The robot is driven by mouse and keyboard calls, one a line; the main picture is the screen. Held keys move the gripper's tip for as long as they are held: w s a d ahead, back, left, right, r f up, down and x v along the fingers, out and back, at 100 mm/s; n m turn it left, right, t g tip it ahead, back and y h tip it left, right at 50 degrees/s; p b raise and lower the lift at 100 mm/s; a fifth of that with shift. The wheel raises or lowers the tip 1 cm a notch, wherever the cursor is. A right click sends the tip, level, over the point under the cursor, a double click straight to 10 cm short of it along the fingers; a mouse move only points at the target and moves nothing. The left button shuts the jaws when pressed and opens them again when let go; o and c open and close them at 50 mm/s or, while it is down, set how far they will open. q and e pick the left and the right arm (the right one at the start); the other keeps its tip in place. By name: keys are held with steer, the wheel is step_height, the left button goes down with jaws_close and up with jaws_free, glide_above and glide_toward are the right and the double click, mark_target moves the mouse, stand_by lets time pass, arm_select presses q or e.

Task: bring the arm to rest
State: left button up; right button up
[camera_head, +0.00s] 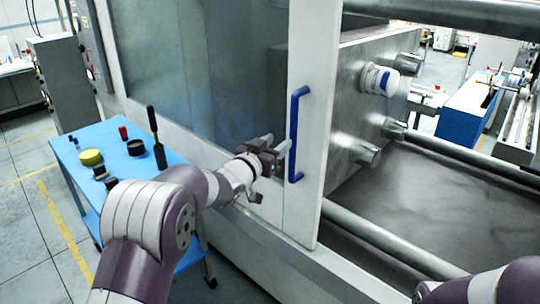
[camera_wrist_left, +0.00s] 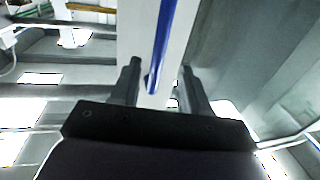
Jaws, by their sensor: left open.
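My left gripper (camera_head: 278,149) is open beside the blue handle (camera_head: 294,135) on the white sliding door (camera_head: 313,90) of a large machine. In the left wrist view, the two dark fingers (camera_wrist_left: 157,82) stand apart, with the lower end of the blue handle (camera_wrist_left: 161,50) showing between them in the picture. I cannot tell whether the fingers touch it. My right arm (camera_head: 480,287) shows only in part at the bottom right, and its gripper is out of the picture.
A blue cart (camera_head: 93,143) with several small jars and tools stands left of my left arm. A grey cabinet (camera_head: 65,80) stands at the back left.

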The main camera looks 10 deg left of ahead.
arm_select(q)
steer(key=v, duration=0.3)
steer(key=shift+w, duration=0.1)
steer(key=s+a+f+n+g+y, duration=0.1)
steer(key=s+a+f+g+y, duration=0.3)
steer(key=f, duration=0.4)
steer(key=s+a+f+n+g+y, duration=0.2)
steer(key=s+a+f+g+y, duration=0.1)
steer(key=s+f, duration=0.4)
steer(key=s+f+g, duration=0.3)
steer(key=s+g, duration=0.1)
steer(key=s, duration=0.8)
steer(key=s+f+n+g, duration=0.1)
steer(key=s+f+g, duration=0.2)
steer(key=s, duration=0.8)
steer(key=shift+s+d+g, duration=0.2)
steer(key=shift+s+g, duration=0.2)
steer(key=shift+g, duration=0.2)
